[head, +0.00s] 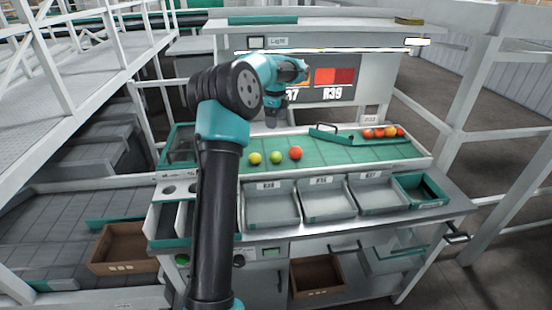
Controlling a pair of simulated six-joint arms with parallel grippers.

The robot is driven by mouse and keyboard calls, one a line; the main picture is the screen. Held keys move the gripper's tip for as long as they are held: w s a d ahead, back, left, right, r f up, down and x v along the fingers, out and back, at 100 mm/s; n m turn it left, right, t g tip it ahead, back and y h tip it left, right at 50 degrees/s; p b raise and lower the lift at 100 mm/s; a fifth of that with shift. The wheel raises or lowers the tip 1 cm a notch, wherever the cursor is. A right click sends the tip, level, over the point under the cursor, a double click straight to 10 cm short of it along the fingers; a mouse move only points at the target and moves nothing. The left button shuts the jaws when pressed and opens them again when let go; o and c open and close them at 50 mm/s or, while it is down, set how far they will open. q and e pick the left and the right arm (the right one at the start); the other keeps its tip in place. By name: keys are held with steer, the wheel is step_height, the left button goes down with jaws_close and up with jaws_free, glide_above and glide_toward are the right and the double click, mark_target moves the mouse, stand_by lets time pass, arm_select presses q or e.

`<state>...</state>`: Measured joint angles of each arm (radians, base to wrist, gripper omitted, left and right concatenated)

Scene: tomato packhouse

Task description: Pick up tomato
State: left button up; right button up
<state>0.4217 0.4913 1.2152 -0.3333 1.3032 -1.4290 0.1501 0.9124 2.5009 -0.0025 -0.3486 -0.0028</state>
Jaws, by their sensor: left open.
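A yellow tomato (255,158), a yellow-green tomato (276,158) and a larger red-orange tomato (295,153) lie apart on the green sorting surface (335,152). Several red and orange tomatoes (378,132) sit in a row at its right back. My left gripper (271,122) is open and points down above the back edge of the surface, behind the three loose tomatoes. It is small in view and appears apart from every tomato. My left arm hides part of the station's left side. My right gripper is not in view.
Three grey trays (272,222) line the front, with a teal bin (445,200) at their right. A teal gate bar (333,137) lies between the loose tomatoes and the row. A display panel (333,93) stands behind. Brown crates (122,268) sit lower down.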

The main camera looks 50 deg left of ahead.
mark_target(276, 153)
arm_select(q)
steer(key=shift+f, duration=0.1)
step_height(276, 153, down, 12)
steer(key=shift+f, duration=0.1)
stand_by(0.5)
steer(key=shift+f, duration=2.6)
steer(key=shift+c, duration=0.2)
steer(key=c, duration=0.8)
